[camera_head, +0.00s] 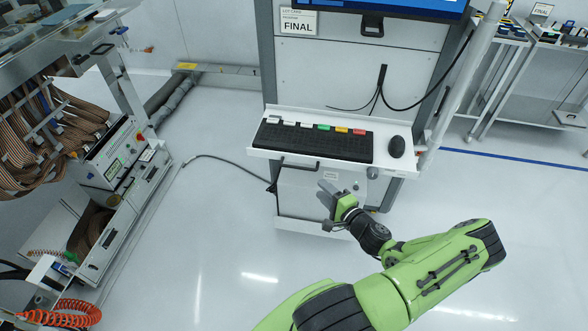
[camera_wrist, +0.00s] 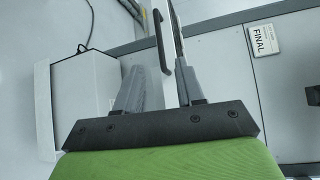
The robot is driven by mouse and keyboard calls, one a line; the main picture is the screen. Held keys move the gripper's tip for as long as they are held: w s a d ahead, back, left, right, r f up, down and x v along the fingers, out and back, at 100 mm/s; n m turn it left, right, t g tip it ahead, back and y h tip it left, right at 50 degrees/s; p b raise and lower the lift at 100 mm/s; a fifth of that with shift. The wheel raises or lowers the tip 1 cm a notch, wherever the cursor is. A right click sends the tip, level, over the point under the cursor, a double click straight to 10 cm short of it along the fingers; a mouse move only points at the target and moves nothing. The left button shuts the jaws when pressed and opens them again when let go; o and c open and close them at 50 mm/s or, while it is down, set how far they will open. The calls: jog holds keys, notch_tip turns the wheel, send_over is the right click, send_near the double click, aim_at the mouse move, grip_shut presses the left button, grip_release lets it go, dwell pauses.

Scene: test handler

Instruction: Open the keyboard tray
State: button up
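The keyboard tray (camera_head: 262,150) is a white shelf on the front of a tall cabinet. It carries a black keyboard (camera_head: 330,146) with several coloured keys and a black mouse (camera_head: 397,147). My gripper (camera_head: 325,190) is below the tray, in front of the lower cabinet panel, apart from the tray in the head view. In the wrist view my gripper (camera_wrist: 157,60) is open, its two grey fingers apart. A dark bar handle (camera_wrist: 162,42) shows between or behind them; I cannot tell whether they touch it. A dark handle shows under the tray (camera_head: 300,166) in the head view.
The cabinet (camera_head: 290,70) has a FINAL label (camera_head: 298,22), an upper handle (camera_head: 372,27) and a hanging black cable (camera_head: 382,78). A cart with wiring (camera_head: 115,155) stands left. Benches (camera_head: 520,75) stand right. The floor in front is clear.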

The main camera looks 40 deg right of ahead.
jog(key=w+d+f, duration=0.1)
jog(key=w, duration=1.1)
jog(key=shift+w+d+f+b, duration=0.15)
jog(key=shift+w+f+b, duration=0.15)
jog(key=shift+f+b, duration=0.1)
grip_shut()
